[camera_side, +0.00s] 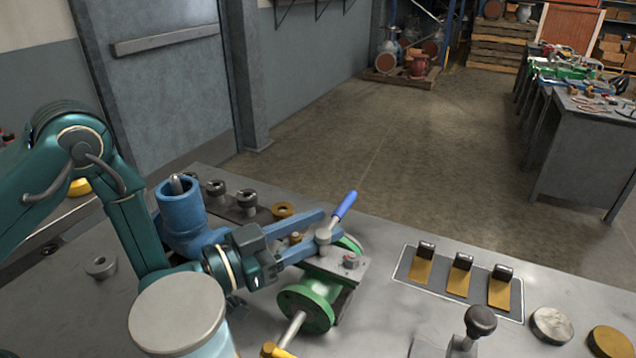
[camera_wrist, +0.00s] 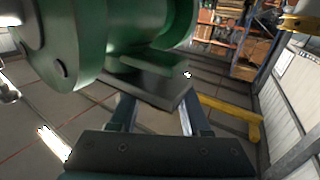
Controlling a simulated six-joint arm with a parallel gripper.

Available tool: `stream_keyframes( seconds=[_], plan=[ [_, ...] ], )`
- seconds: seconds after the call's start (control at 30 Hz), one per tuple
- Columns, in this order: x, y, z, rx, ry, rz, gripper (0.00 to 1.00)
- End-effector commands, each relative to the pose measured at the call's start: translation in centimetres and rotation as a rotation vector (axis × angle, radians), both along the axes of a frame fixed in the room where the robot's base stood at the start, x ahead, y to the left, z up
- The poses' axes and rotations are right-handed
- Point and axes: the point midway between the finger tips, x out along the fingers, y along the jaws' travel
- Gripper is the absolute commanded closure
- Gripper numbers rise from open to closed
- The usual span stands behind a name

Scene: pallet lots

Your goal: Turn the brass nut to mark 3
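My gripper (camera_side: 322,230) is at the green valve (camera_side: 306,306) on the bench, its two blue fingers apart. A small brass-coloured piece (camera_side: 295,238), possibly the brass nut, shows between the fingers near their base. A grey post (camera_side: 323,240) with a blue-handled lever (camera_side: 344,205) stands by the fingertips. In the wrist view my gripper (camera_wrist: 158,112) has its fingers spread, with the valve's grey plate (camera_wrist: 150,85) and green body (camera_wrist: 100,40) ahead of them. I cannot tell whether a finger touches the valve. No numbered mark is readable.
A blue pipe elbow (camera_side: 181,215) stands close left of the gripper. A brass ring (camera_side: 283,210) and dark-topped grey fittings (camera_side: 247,200) lie behind. A panel with yellow strips (camera_side: 459,277) and a black-knobbed lever (camera_side: 480,322) are to the right. Bare bench lies between valve and panel.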

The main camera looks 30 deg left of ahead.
Motion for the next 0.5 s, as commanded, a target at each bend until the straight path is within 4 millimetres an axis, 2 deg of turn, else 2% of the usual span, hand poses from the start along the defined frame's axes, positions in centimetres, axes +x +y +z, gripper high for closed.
stream_keyframes(
  seconds=[0.03, 0.1, 0.33, 0.5],
  plan=[
    [0.00, 0.01, 0.00, 0.000, 0.000, 0.000, 0.76],
    [0.00, 0.01, 0.00, 0.000, 0.000, 0.000, 1.00],
    [-0.02, -0.02, -0.02, 0.000, 0.001, 0.009, 1.00],
    [0.04, 0.01, -0.05, -0.002, 0.002, 0.078, 1.00]
  ],
)
